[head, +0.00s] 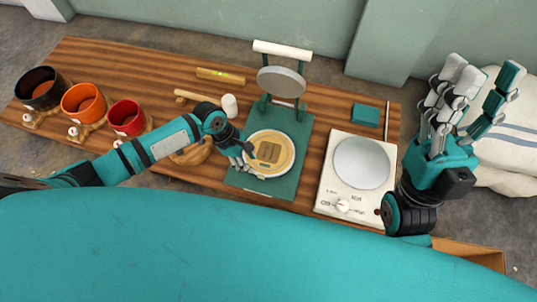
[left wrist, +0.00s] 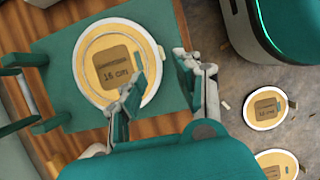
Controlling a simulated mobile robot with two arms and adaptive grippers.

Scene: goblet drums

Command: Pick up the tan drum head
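The tan drum head (head: 284,140) is a round disc with a pale rim and a darker square label. It lies flat on the green base plate (head: 290,185) of a press. In the left wrist view the drum head (left wrist: 92,65) reads "16 cm". My left gripper (head: 248,160) is at its near left edge. In the left wrist view the fingers of my left gripper (left wrist: 160,70) are apart, one over the disc, the other just outside its rim. Nothing is held between them; contact is unclear. My right gripper (head: 475,90) is raised at the right, fingers spread and empty.
The press's round grey plate (head: 281,84) stands raised behind the drum head. A white scale (head: 330,200) is to the right. Black (head: 40,88), orange (head: 83,103) and red (head: 126,117) drums stand left. Similar discs (left wrist: 265,107) lie on the floor.

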